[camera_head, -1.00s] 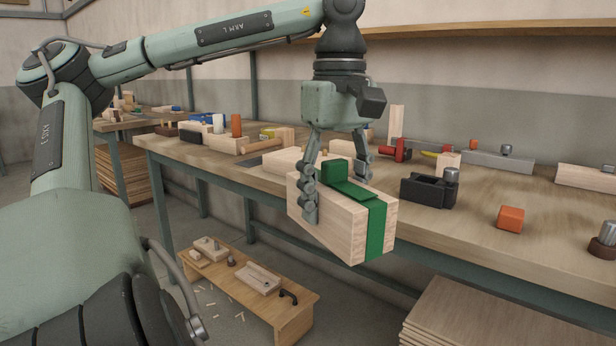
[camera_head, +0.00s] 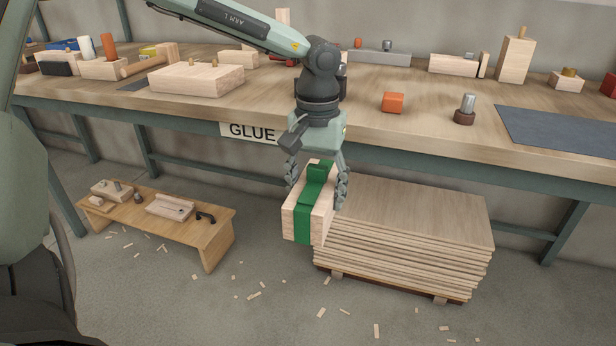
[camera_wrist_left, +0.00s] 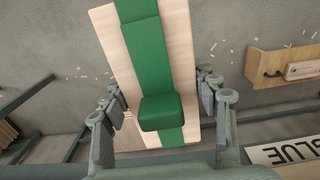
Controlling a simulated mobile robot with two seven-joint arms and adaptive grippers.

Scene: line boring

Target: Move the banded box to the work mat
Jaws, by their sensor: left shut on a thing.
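The banded box (camera_head: 290,222) is pale wood with a green band and a green block on top. My left gripper (camera_head: 317,185) is shut on it and holds it in the air in front of the bench edge, below bench-top height. In the left wrist view the box (camera_wrist_left: 180,45) sits between the two fingers, green band along its middle. A flat dark blue-grey mat (camera_head: 565,135), which looks like the work mat, lies on the bench top at the right. My right gripper is not in view.
The bench's front edge (camera_head: 400,143) runs behind the box, with a GLUE sign (camera_head: 248,131). An orange block (camera_head: 393,102) and a metal-topped dark piece (camera_head: 465,108) stand left of the mat. Stacked boards (camera_head: 420,225) and a low bench (camera_head: 215,225) are below.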

